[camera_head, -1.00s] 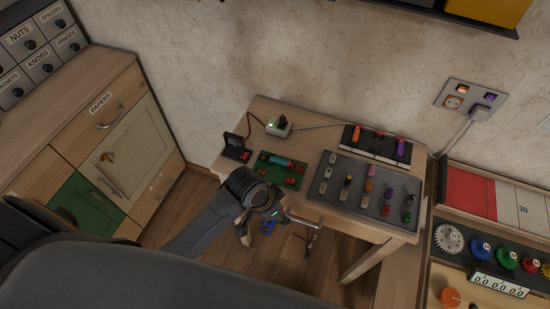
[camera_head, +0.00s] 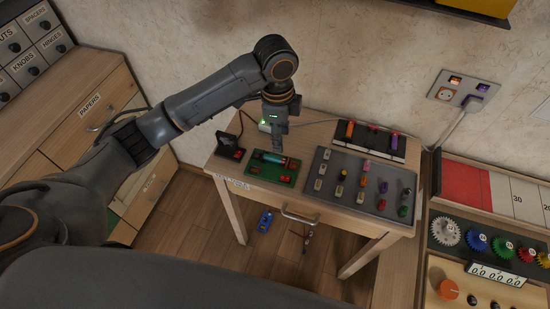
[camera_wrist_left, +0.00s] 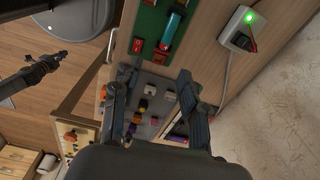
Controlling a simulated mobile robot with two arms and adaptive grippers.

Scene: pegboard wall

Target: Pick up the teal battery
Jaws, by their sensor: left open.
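The teal battery (camera_head: 268,157) lies on a green board (camera_head: 255,174) on the small wooden table, beside red parts. In the left wrist view the battery (camera_wrist_left: 170,30) shows near the top, on the green board (camera_wrist_left: 146,26). My left gripper (camera_head: 280,147) points down over the board, close to the battery, and covers part of the area there. In the left wrist view its two fingers (camera_wrist_left: 153,82) are apart with nothing between them. A dark gripper (camera_wrist_left: 48,66), apparently my right one, shows small at the left of that view; its jaws are too small to judge.
A charger box with a green light (camera_wrist_left: 238,30) and cable sits near the wall. A black device (camera_head: 230,149) stands at the left table edge.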

